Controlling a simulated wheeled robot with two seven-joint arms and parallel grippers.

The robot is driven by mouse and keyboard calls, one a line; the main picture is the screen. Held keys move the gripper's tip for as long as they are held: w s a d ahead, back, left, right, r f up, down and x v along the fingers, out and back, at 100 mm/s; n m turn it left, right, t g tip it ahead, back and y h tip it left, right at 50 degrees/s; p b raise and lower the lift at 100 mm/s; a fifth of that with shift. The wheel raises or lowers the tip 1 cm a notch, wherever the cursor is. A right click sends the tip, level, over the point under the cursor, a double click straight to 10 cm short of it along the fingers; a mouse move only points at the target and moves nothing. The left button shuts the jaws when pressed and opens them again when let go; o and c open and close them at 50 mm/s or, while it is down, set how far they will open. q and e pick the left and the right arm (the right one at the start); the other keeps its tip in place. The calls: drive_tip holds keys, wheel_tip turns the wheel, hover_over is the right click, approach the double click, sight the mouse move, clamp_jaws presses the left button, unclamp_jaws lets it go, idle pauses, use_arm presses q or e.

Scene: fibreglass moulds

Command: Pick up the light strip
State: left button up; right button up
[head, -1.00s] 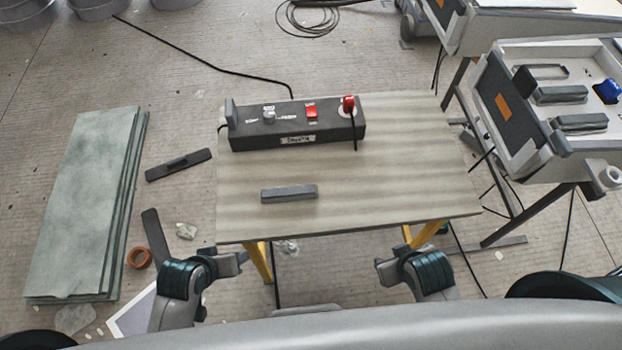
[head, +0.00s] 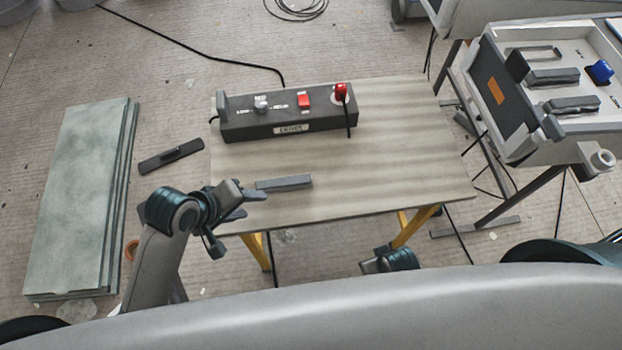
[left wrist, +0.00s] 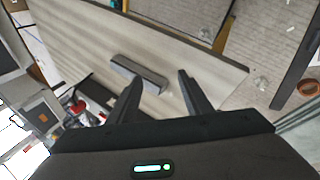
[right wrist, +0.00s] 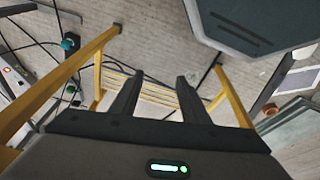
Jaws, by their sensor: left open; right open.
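The light strip, a short grey bar (head: 284,183), lies flat on the wooden table near its front left. It also shows in the left wrist view (left wrist: 139,75), beyond the fingertips and nearer the left finger. My left gripper (head: 246,200) is open and empty at the table's front left edge, just left of the bar and apart from it. My right gripper (right wrist: 158,82) is open and empty, low in front of the table; its wrist view shows yellow table legs and floor, not the bar.
A black control box (head: 282,121) with red switches stands at the back of the table (head: 400,150). The table's right half is clear. A white-walled bench (head: 541,137) stands to the right. Green-grey sheets (head: 80,190) and a dark strip (head: 171,156) lie on the floor left.

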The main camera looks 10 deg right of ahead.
drive_tip(key=s+d+f+g, duration=0.1)
drive_tip(key=s+f, duration=0.3)
drive_tip(key=f, duration=0.4)
drive_tip(key=s+f, duration=0.4)
drive_tip(key=f, duration=0.3)
use_arm(q)
drive_tip(key=w+d+r+n+g, duration=0.1)
drive_tip(key=w+r+n+g, duration=0.3)
drive_tip(key=w+r+n, duration=0.3)
wheel_tip(320, 180, up, 5)
drive_tip(key=n, duration=0.6)
drive_tip(key=shift+d, duration=0.25)
use_arm(e)
drive_tip(key=s+d+f+g, duration=0.1)
drive_tip(key=s+d+f, duration=0.1)
drive_tip(key=s+f, duration=0.6)
drive_tip(key=s, duration=0.4)
drive_tip(key=shift+f, duration=0.25)
use_arm(q)
drive_tip(key=shift+f, duration=0.15)
use_arm(e)
drive_tip(key=shift+d, duration=0.1)
use_arm(q)
drive_tip(key=p, duration=0.2)
hover_over(273, 185)
wheel_tip(273, 185, down, 11)
drive_tip(key=shift+f, duration=0.15)
use_arm(e)
drive_tip(key=shift+r, duration=0.6)
